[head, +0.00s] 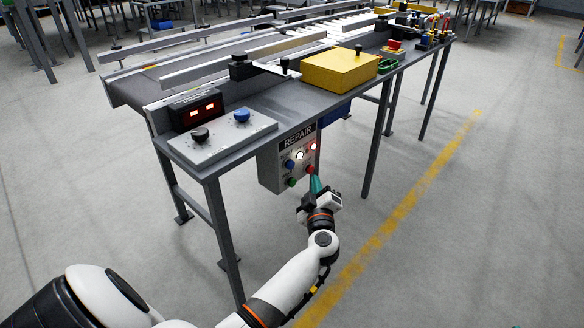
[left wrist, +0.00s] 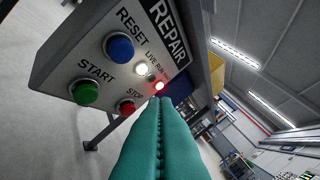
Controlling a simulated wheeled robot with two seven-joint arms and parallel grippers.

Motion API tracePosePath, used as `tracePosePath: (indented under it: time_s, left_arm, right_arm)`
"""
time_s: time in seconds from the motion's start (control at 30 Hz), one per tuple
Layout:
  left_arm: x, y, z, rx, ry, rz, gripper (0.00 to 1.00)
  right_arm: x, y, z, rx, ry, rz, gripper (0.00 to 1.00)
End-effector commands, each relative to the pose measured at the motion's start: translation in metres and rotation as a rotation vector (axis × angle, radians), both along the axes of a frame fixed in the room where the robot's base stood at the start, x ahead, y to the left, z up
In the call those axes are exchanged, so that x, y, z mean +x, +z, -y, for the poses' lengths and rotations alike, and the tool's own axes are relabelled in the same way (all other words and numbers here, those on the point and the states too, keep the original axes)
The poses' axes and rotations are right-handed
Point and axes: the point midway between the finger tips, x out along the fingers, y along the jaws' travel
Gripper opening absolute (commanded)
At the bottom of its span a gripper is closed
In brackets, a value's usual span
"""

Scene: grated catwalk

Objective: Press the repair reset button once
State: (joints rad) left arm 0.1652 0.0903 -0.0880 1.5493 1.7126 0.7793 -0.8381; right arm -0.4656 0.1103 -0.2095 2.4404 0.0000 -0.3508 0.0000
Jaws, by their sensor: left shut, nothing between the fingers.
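The REPAIR control box (head: 268,172) hangs under the near edge of the conveyor bench. In the left wrist view, its blue RESET button (left wrist: 119,47) sits above the green START button (left wrist: 85,93) and the red STOP button (left wrist: 126,107). A white light (left wrist: 141,69) and a red light (left wrist: 159,86) are lit beside them. My left gripper (head: 315,184) is shut and empty, with teal fingers, close to the box's lower right side. In the left wrist view, its fingertips (left wrist: 160,100) appear just below the red light, away from the blue button. Contact with the box cannot be told.
The bench carries a display (head: 197,111) with red digits, a plate with a black knob (head: 200,135) and blue knob (head: 241,115), and a yellow box (head: 340,70). Bench legs stand on both sides of my gripper. The floor at right is clear, with a yellow line (head: 400,210).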

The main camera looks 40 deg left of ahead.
Motion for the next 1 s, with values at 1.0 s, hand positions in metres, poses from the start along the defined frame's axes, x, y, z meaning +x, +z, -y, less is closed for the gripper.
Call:
tracePosePath:
  time_s: [1.0]
  left_arm:
    - [0.004,0.000,-0.057,0.001,0.000,0.001,0.00]
  right_arm:
    - [0.000,-0.007,0.001,-0.011,-0.003,-0.042,0.40]
